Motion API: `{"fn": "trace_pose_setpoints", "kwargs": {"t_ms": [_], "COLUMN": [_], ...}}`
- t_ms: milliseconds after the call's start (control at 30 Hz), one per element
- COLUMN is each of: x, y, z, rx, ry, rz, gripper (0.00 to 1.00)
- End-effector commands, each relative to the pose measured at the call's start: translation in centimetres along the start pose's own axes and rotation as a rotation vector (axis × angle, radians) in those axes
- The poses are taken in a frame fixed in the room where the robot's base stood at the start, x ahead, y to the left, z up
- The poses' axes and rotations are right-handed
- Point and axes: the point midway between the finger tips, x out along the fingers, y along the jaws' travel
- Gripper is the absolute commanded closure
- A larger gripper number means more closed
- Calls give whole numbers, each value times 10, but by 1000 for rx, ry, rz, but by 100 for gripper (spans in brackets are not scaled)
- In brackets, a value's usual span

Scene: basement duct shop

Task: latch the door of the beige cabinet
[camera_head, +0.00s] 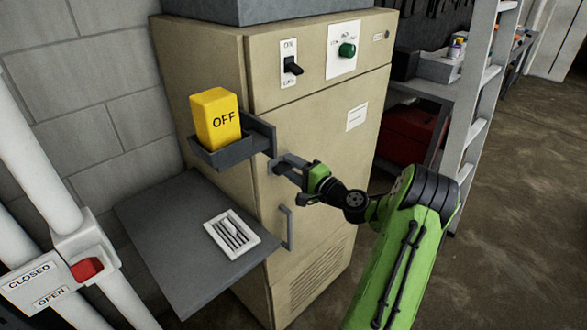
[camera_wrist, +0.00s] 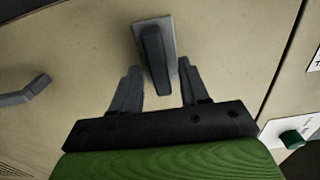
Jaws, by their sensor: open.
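The beige cabinet (camera_head: 205,60) stands against the block wall. Its door (camera_head: 325,200) looks flush with the frame in the head view. A grey latch plate with a dark lever (camera_wrist: 155,60) shows on the door in the wrist view, with the lever running up and down the picture. My gripper (camera_head: 285,167) is at the door's left part, above the grey pull handle (camera_head: 287,228). In the wrist view my gripper (camera_wrist: 158,68) is open, one finger on each side of the lever, with gaps visible. In the head view my gripper largely hides the latch.
A bracket tray holding a yellow OFF block (camera_head: 215,118) juts out just left of my gripper. Below it is a grey shelf (camera_head: 165,225) with a white vent grille (camera_head: 232,233). A black switch (camera_head: 293,66) and green knob (camera_head: 347,50) sit above. A ladder (camera_head: 478,100) stands right.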

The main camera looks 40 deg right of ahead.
Motion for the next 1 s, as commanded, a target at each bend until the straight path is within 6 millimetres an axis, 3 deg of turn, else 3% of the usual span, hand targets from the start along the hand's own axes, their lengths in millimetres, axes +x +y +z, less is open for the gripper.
{"fn": "trace_pose_setpoints", "kwargs": {"t_ms": [167, 633, 800, 1000], "x": [-15, -138, -156, -158], "y": [1, 0, 0, 0], "z": [-1, -1, 0, 0], "rx": [1, 1, 0, 0], "ry": [3, 5, 1, 0], "rz": [2, 0, 0, 0], "gripper": [55, 55, 55, 55]}}
